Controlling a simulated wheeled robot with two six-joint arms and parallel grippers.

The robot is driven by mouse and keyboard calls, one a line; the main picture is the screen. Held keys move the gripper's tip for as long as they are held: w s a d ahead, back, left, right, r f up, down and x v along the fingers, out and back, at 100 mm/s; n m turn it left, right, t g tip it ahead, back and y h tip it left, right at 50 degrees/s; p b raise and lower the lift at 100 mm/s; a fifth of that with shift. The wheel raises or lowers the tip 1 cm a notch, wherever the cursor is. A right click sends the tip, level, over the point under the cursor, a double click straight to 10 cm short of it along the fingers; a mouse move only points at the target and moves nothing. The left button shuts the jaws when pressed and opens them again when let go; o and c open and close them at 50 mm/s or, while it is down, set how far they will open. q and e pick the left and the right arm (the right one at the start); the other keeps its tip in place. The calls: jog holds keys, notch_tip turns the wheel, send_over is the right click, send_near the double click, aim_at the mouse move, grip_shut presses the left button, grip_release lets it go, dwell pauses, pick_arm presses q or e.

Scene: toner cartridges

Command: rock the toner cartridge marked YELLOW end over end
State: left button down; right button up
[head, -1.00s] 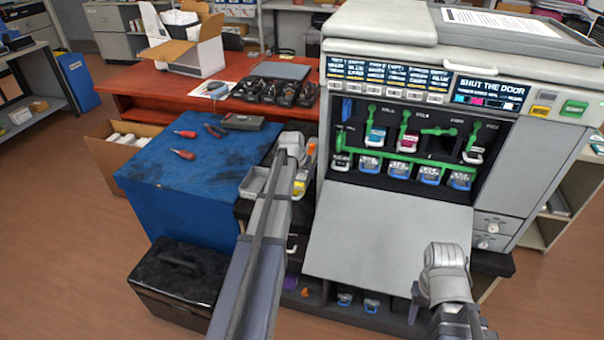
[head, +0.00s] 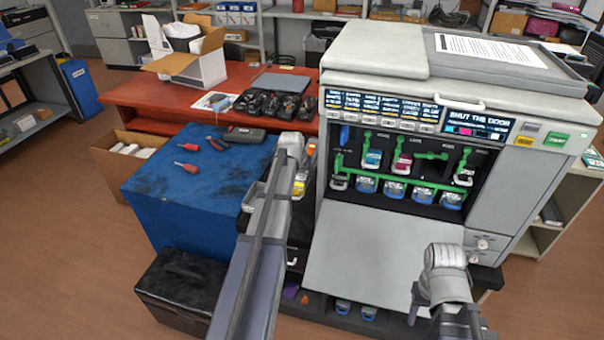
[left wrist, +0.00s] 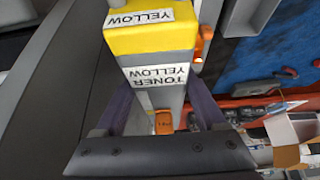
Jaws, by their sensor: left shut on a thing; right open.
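The toner cartridge marked YELLOW (left wrist: 155,40) fills the middle of the left wrist view. It has a yellow end and a grey body, with white labels that read upside down there. My left gripper (left wrist: 160,88) is shut on its body, one finger on each side. In the head view only a small yellow part of the cartridge (head: 299,188) shows beside my left arm, which hides most of it. I cannot tell its tilt from there. My right gripper (head: 430,300) is open, low in front of the printer's lowered door; its fingers are partly hidden.
The printer (head: 400,130) stands at the right with its door (head: 375,255) folded down. A black toolbox (head: 180,290) is on the floor. A red bench (head: 150,93) stands behind.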

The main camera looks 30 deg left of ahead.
pick_arm(q)
jog(key=shift+f, duration=0.1)
jog(key=t+b, duration=0.2)
jog(key=t+y+b, duration=0.1)
jog(key=b, duration=0.2)
jog(key=shift+s+f+t, duration=0.15)
jog(key=shift+f+t, duration=0.05)
jog(key=shift+t, duration=0.2)
jog(key=shift+r+t+b, duration=0.25)
jog(key=shift+t+b, duration=0.05)
jog(key=shift+b, duration=0.1)
jog(key=shift+w+r, duration=0.15)
jog(key=shift+w, duration=0.05)
